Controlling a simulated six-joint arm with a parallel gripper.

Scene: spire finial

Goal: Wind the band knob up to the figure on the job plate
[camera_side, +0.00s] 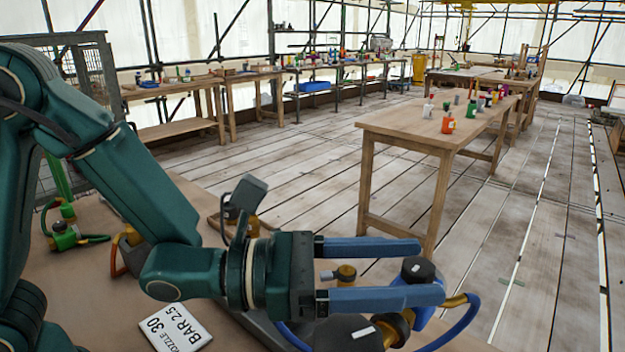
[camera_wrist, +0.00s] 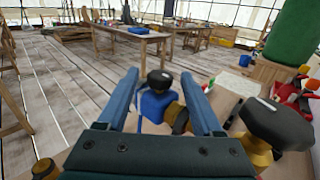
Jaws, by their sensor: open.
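The job plate (camera_side: 172,327) is a white card lying on the bench at the lower left of the side view, with "BAR 2.5" and "NOZZLE 30" printed on it. A black knob (camera_side: 418,268) with a small white mark sits on a blue regulator body; it also shows in the wrist view (camera_wrist: 159,76), above the blue body (camera_wrist: 157,106). My gripper (camera_side: 430,271) is open, with its two blue fingers on either side of this knob near their tips. In the wrist view (camera_wrist: 160,74) gaps show beside the knob. I cannot read any scale figure on it.
A larger black knob (camera_wrist: 278,122) with a white mark stands on a brass fitting, close to the right finger. A blue hose (camera_side: 462,325) bends off the blue body. Green fittings (camera_side: 66,238) lie at the bench's left. Wooden tables (camera_side: 440,120) stand beyond.

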